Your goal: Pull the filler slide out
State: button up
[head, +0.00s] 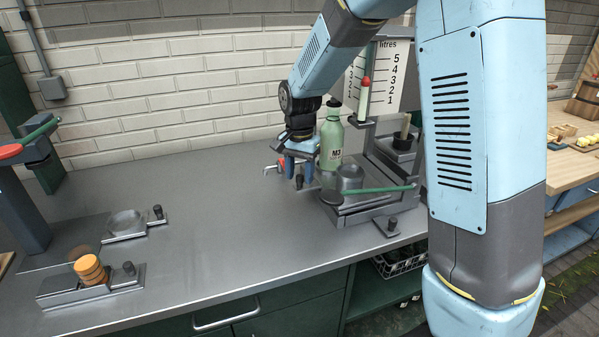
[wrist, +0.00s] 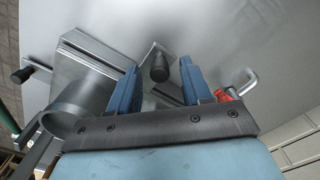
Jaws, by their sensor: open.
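The filler (head: 375,205) is a grey metal stand with a litre scale (head: 385,75) behind it. A slide plate with an upright black knob (head: 299,181) sticks out at its left side. The wrist view shows this knob (wrist: 159,67) between my two blue fingers, with no contact that I can make out. My gripper (head: 290,170) is open and points down there; it also shows in the wrist view (wrist: 158,72). A second black knob (head: 391,224) is on a plate at the filler's front. I cannot tell which plate is the filler slide.
A green M3 bottle (head: 331,140) stands close to my gripper. A metal cup (head: 350,178) and a green lever (head: 375,190) are on the filler. A red-handled tap (wrist: 228,95) is beside my finger. Two knobbed slides (head: 90,285) lie left; the middle counter is clear.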

jog(key=shift+c, duration=0.3)
grip_shut()
dwell(0.3)
